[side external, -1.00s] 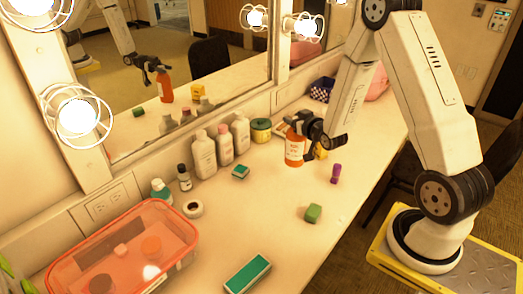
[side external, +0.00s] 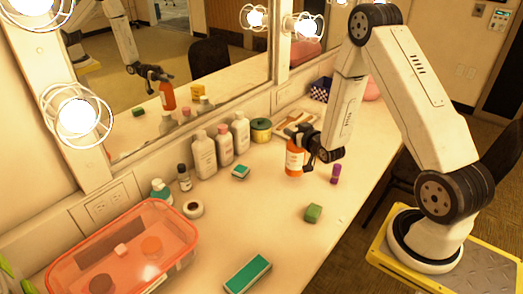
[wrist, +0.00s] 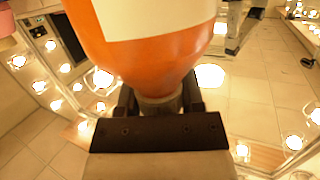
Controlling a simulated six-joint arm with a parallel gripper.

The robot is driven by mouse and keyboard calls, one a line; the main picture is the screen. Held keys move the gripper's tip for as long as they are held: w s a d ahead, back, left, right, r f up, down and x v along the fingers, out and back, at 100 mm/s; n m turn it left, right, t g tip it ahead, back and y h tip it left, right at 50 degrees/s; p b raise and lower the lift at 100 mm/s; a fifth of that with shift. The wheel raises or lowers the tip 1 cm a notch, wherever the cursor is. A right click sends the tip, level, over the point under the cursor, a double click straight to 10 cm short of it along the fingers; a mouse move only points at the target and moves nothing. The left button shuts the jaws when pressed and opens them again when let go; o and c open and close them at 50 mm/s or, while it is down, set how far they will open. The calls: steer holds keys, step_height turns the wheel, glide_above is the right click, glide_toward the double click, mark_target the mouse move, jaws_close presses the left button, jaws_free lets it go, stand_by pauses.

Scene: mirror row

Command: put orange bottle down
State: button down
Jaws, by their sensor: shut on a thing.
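The orange bottle (side external: 294,158) with a pale label is upright over the counter (side external: 275,215), toward its back right. My gripper (side external: 308,150) is shut on it from the right side. In the wrist view the orange bottle (wrist: 150,50) fills the upper middle, and the jaws (wrist: 160,103) close around its narrow grey neck. The bottle's base looks at or just above the counter; I cannot tell if it touches. Its reflection shows in the mirror.
White bottles (side external: 204,155) and a jar (side external: 261,130) line the mirror (side external: 190,60). A pink bin (side external: 125,245) is front left.

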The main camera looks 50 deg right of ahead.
steer(key=shift+f, duration=1.85)
steer(key=shift+c, duration=1.2)
jaws_free()
steer(key=v, duration=1.2)
steer(key=shift+w, duration=0.1)
